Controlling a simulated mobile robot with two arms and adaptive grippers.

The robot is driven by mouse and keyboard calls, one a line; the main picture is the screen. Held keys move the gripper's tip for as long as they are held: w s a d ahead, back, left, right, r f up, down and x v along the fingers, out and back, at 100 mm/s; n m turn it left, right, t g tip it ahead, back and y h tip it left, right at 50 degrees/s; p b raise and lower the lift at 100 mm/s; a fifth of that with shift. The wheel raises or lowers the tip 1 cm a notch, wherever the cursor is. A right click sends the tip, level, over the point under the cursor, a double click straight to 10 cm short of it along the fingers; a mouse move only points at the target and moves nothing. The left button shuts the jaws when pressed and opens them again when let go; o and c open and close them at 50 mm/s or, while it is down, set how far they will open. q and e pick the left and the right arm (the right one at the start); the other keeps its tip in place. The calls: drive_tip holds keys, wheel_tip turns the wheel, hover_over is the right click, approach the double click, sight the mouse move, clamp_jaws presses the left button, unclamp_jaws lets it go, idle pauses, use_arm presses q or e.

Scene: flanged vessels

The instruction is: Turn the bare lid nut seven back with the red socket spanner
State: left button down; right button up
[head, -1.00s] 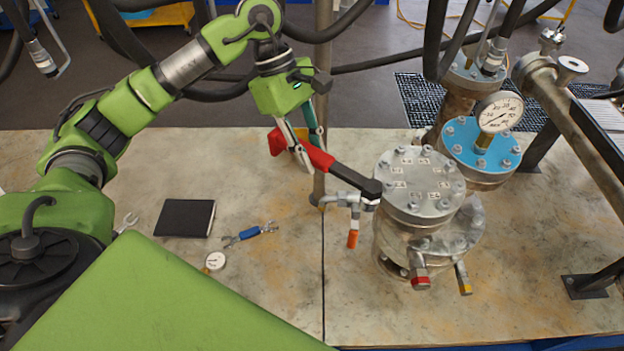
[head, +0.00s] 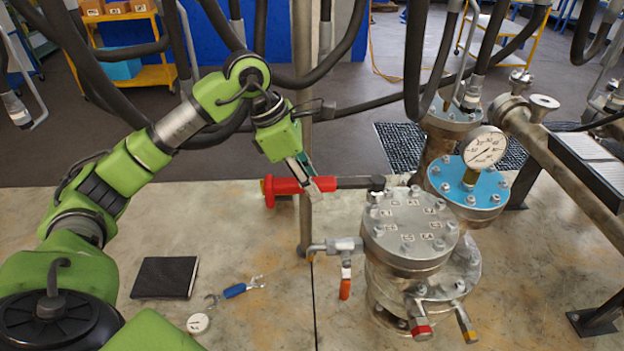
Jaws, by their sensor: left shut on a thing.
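My left gripper (head: 309,184) is shut on the red handle of the socket spanner (head: 285,186). The spanner lies nearly level across the picture, its dark shaft and socket head (head: 377,184) pointing right. The head is at the far left edge of the grey vessel lid (head: 410,228), over or beside a lid nut; I cannot tell whether it is seated. The lid has a ring of nuts and small number labels, too small to read surely. Nut seven cannot be singled out. My right gripper is not in view.
A valve with an orange handle (head: 345,288) sticks out left of the vessel. A blue flange with a gauge (head: 484,148) stands behind right. An upright post (head: 303,110) is close to the gripper. A black notebook (head: 165,278) and blue-handled spanner (head: 234,290) lie on the bench.

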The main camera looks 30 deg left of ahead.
use_arm(q)
drive_tip(key=shift+f, duration=0.2)
drive_tip(key=shift+f, duration=0.15)
idle(0.3)
drive_tip(key=shift+f+b, duration=1.15)
drive_tip(key=shift+f, duration=0.05)
